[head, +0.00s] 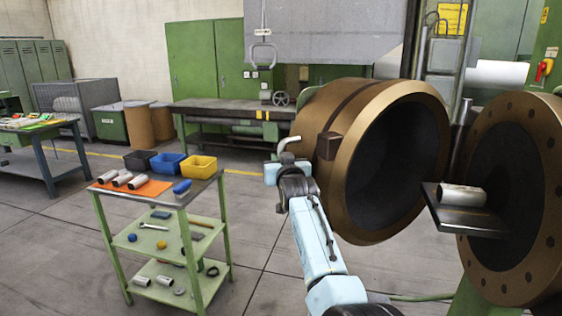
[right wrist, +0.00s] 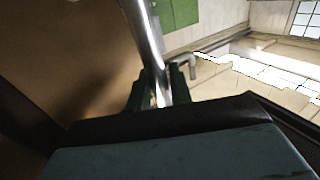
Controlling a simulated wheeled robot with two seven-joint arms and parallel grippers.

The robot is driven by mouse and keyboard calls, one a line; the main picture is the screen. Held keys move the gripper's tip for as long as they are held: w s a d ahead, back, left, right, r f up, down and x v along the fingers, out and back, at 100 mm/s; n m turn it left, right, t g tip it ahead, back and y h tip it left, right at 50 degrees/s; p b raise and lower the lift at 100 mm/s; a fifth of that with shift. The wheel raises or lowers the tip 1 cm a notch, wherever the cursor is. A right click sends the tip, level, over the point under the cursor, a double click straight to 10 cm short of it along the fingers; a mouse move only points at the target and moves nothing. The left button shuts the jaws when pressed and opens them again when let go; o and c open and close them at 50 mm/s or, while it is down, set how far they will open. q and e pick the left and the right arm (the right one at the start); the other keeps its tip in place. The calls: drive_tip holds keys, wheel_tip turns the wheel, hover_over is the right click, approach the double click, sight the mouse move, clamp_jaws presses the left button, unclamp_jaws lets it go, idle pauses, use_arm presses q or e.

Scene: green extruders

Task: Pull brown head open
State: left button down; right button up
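The brown head (head: 322,112) is a large bronze drum with a dark hollow face turned to the right. It stands apart from the round brown flange (head: 478,240) at the right, with a wide gap between them. A bent metal handle (head: 290,142) sticks out at the head's left side. My right gripper (head: 284,168), on a light blue arm, is at this handle. In the right wrist view the handle's bar (right wrist: 150,45) runs between the dark green fingers (right wrist: 160,92), which appear shut on it. The brown head (right wrist: 95,55) fills the left there. My left gripper is out of view.
A dark shelf with a metal cylinder (head: 462,195) juts from the flange. A green cart (head: 205,188) with bins and parts stands left of my arm. A long workbench (head: 225,106) is behind. The floor between cart and arm is clear.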

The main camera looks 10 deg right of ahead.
drive_tip(key=o, duration=0.3)
drive_tip(key=shift+a, duration=0.1)
drive_tip(key=s+p, duration=0.1)
drive_tip(key=s, duration=1.2)
drive_tip(key=shift+s, duration=0.2)
